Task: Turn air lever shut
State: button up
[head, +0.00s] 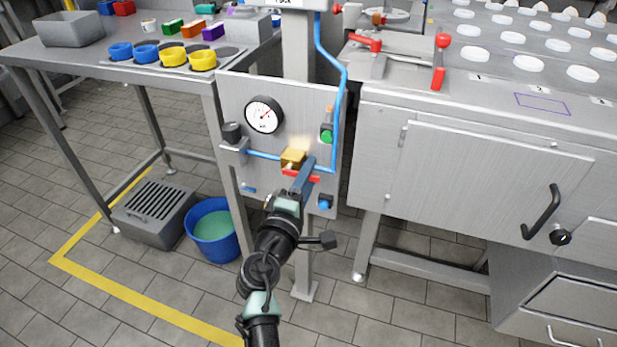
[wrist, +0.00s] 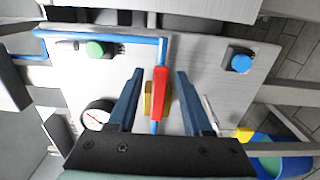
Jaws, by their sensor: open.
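The air lever (head: 299,176) is a red handle on a brass valve body (head: 292,157), set in a blue air pipe (head: 263,154) on a grey upright panel (head: 235,95). In the wrist view the red lever (wrist: 160,92) lies in line with the pipe (wrist: 162,48). The brass body (wrist: 148,100) shows behind it. My gripper (wrist: 160,74) is open, with one blue-grey finger on each side of the lever and a visible gap on both sides. In the head view my gripper (head: 307,165) is in front of the valve and partly hides it.
The panel also carries a pressure gauge (head: 264,115), a green button (head: 326,136) and a blue knob (head: 325,202). A table (head: 100,50) stands left and a steel cabinet (head: 470,160) right. A blue bucket (head: 213,248) is on the floor.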

grip_shut()
jog(key=shift+f, duration=0.1)
dwell(0.4)
jog(key=f+m+b, duration=0.1)
jog(key=b, duration=0.1)
jog(key=m+b, duration=0.2)
jog(key=b, duration=0.1)
jog(key=shift+a+f, duration=0.1)
jog(key=shift+f, duration=0.25)
jog(key=shift+w+a+f+m+b, duration=0.25)
jog(key=shift+a+f+m+b, duration=0.35)
jog(key=shift+m+b, duration=2.15)
jog(key=shift+w+a+f+m+b, duration=0.25)
jog(key=shift+a+m+b, duration=0.5)
jog(key=shift+m+b, duration=1.95)
jog(key=shift+w+a+f+m+b, duration=0.2)
jog(key=shift+a+f+m+b, duration=0.4)
jog(key=shift+m+b, duration=2.1)
jog(key=shift+a+r+n+b, duration=0.15)
jog(key=shift+n+b, duration=0.4)
jog(key=shift+b, duration=0.15)
